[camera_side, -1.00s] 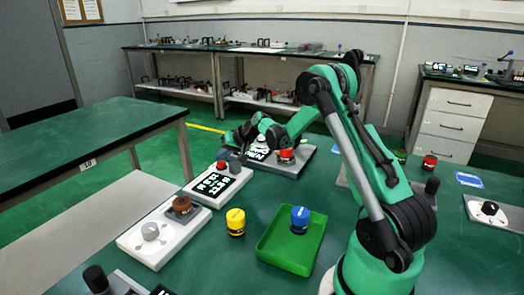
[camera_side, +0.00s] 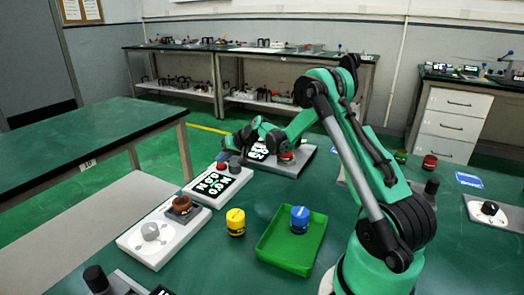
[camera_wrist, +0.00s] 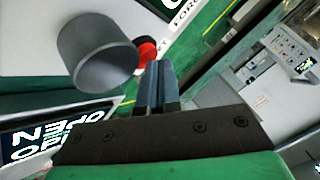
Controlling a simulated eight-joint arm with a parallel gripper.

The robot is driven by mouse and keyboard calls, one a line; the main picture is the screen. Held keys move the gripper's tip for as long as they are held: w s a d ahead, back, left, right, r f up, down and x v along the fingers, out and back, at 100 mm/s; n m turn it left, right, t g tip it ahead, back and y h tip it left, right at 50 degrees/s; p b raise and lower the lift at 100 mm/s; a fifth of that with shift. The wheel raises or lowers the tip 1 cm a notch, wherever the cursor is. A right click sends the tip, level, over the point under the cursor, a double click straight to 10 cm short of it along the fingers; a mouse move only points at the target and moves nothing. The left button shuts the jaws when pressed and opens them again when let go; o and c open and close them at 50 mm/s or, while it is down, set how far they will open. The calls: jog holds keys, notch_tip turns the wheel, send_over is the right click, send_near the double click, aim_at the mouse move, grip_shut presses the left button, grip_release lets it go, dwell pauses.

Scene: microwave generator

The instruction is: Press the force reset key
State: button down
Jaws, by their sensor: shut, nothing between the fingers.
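A white panel (camera_side: 201,197) in the side view carries a black display (camera_side: 217,184) with white letters. A grey cylindrical knob (camera_side: 234,165) and a red button, partly hidden by my gripper (camera_side: 223,157), stand at its far end. In the wrist view the grey knob (camera_wrist: 98,52) is large at left. My gripper (camera_wrist: 157,66) is shut and empty, close to the red button. I cannot tell whether it touches it.
A second panel (camera_side: 285,166) with a display and red knob stands behind, under my arm.

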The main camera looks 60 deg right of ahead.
aim_at(223, 165)
dwell(0.3)
jog(key=shift+r, duration=0.95)
jog(key=shift+r, duration=2.5)
jog(key=shift+a, duration=0.1)
jog(key=s+a+r+n+g, duration=0.1)
jog(key=s+a+r+n, duration=0.2)
jog(key=a, duration=0.6)
jog(key=s+a+n+g+h, duration=0.1)
jog(key=s+a+n, duration=0.3)
jog(key=s+a, duration=1)
jog(key=shift+r+n, duration=0.15)
jog(key=shift+n, duration=0.25)
